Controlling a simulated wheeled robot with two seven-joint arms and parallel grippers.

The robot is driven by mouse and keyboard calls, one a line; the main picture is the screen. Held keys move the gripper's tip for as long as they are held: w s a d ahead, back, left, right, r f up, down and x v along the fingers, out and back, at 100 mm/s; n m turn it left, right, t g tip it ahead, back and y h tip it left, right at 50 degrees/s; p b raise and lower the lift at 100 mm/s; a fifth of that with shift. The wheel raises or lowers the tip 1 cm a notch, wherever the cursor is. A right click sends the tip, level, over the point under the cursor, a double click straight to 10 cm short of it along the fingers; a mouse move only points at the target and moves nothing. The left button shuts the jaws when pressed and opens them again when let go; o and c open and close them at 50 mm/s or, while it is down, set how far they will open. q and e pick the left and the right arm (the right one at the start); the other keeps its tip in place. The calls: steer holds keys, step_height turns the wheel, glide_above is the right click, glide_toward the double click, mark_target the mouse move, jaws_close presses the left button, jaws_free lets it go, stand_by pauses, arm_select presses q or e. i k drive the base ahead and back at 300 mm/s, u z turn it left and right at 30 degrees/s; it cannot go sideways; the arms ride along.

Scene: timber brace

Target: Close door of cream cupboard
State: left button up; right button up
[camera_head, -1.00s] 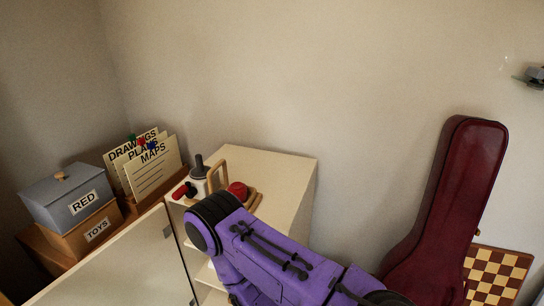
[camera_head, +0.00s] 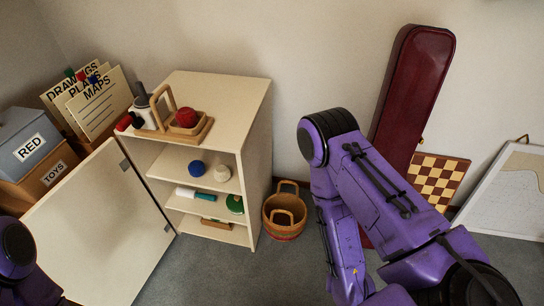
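The cream cupboard (camera_head: 259,140) stands against the wall at the centre left. Its door (camera_head: 103,226) is swung wide open to the left, hinged on the cupboard's left side, so the shelves show. My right arm comes in from the lower right, to the right of the cupboard and apart from it; its gripper is out of the frame or hidden. Part of my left arm shows at the lower left edge, close to the door's near side; whether it touches the door cannot be told. The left gripper does not show.
A wooden tray (camera_head: 201,132) with a red ball and bottles sits on the cupboard. A basket (camera_head: 284,215) stands on the floor right of it. Grey and brown boxes (camera_head: 28,143) are behind the door. A dark red instrument case (camera_head: 415,85) and a chessboard (camera_head: 437,180) are at right.

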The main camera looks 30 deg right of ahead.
mark_target(99, 233)
steer(key=z, duration=0.3)
steer(key=k, duration=0.5)
steer(key=u, duration=2.3)
steer(key=i, duration=1.55)
steer(key=z, duration=0.15)
